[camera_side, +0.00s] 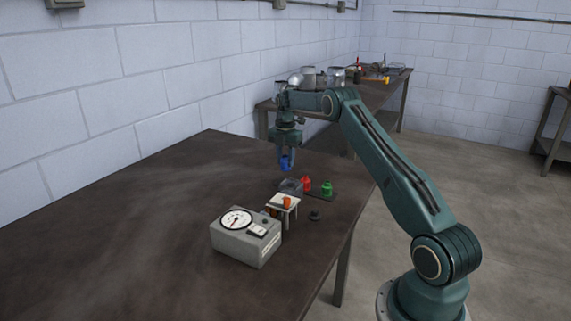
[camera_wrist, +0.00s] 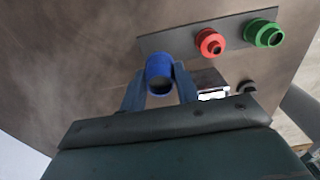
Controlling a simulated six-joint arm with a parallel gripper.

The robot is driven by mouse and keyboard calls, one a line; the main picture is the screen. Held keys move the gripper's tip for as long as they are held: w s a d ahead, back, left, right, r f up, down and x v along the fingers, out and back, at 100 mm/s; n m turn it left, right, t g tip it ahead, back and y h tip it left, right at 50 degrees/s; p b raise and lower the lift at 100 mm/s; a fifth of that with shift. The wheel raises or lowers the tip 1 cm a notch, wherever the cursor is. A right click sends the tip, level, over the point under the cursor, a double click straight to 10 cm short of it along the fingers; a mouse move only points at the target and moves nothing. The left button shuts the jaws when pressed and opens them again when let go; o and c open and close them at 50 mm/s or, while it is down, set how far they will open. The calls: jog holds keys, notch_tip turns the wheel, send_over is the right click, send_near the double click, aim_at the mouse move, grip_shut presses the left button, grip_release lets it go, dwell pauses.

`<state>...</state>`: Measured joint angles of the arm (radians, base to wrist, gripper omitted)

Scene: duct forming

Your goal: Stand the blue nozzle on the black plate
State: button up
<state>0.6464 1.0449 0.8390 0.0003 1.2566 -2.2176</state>
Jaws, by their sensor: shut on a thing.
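The blue nozzle (camera_side: 286,164) is held in the air above the table; it also shows in the wrist view (camera_wrist: 159,70). My gripper (camera_side: 287,157) points down and is shut on it, with one finger on each side of the nozzle in the wrist view (camera_wrist: 159,84). The black plate (camera_wrist: 180,39) lies flat on the table; in the side view the plate (camera_side: 319,196) is low and to the right of my gripper. A red nozzle (camera_wrist: 209,42) and a green nozzle (camera_wrist: 263,34) stand on it. In the wrist view the plate's left part looks bare.
A small white stand (camera_side: 283,201) with an orange piece (camera_side: 287,202) is in front of the plate. A grey box with a dial (camera_side: 245,240) stands nearer the camera. A small black part (camera_side: 314,216) lies on the table (camera_side: 130,215). The table's left side is clear.

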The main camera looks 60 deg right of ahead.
aim_at(285, 156)
jog(key=shift+f, duration=2.7)
jog(key=shift+f, duration=0.1)
jog(key=o, duration=0.9)
jog(key=shift+o, duration=0.2)
notch_tip(285, 156, up, 12)
